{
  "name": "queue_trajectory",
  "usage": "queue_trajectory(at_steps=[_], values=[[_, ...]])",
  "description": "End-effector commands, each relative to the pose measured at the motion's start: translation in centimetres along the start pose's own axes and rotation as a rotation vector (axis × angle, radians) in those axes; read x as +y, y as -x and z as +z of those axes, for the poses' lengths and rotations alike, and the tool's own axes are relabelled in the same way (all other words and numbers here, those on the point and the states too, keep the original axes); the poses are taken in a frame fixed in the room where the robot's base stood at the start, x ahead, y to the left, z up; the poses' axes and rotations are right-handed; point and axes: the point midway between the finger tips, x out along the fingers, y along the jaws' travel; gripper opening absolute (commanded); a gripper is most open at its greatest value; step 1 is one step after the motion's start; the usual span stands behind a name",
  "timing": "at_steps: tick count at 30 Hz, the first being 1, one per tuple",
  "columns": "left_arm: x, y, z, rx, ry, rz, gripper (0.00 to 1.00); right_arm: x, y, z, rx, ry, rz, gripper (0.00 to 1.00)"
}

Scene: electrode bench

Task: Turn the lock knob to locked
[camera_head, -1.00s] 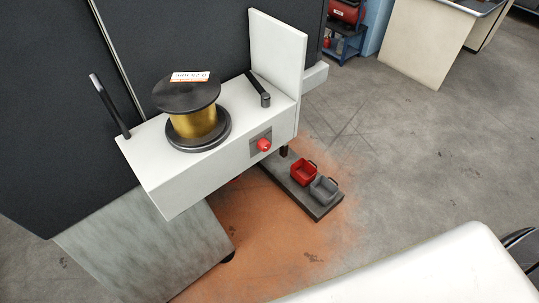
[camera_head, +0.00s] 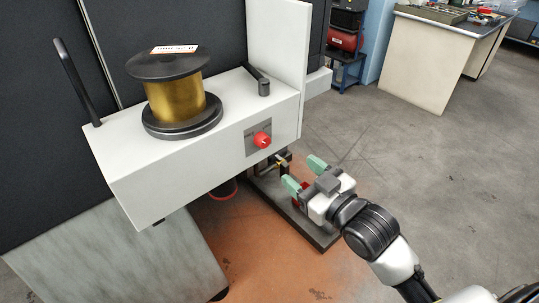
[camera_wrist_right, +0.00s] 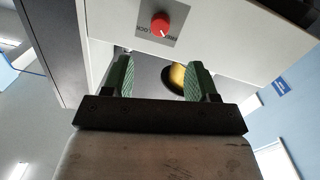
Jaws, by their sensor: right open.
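The red lock knob (camera_head: 262,140) sits on a grey plate (camera_head: 258,136) on the front of the white machine head (camera_head: 190,170). In the right wrist view the red knob (camera_wrist_right: 160,22) shows ahead of the fingers, with small lettering on the plate that I cannot read surely. My right gripper (camera_head: 303,174) is open and empty, with green finger pads, below and to the right of the knob in the head view and apart from it. The right gripper (camera_wrist_right: 161,78) also shows open in the wrist view. My left gripper is not in view.
A brass wire spool (camera_head: 175,100) with black flanges stands on the machine head. A dark low platform (camera_head: 290,215) lies beneath my gripper. Open floor (camera_head: 400,160) extends right.

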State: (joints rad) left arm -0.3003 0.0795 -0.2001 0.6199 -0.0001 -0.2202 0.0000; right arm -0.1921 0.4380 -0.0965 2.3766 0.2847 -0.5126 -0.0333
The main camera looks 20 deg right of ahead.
Motion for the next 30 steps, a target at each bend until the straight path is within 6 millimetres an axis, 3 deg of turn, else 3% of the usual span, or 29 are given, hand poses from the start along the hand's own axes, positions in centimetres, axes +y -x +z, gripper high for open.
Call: queue_trajectory(at_steps=[5,18,30], values=[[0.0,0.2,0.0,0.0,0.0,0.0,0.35,0.0,-1.7,-0.4,0.007,-0.001,0.0,0.58],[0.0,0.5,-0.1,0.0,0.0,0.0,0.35,0.0,-9.3,-0.3,0.004,-0.001,0.0,0.58],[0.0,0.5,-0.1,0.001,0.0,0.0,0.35,-0.1,-10.7,-0.2,0.003,0.0,-0.001,0.58]])
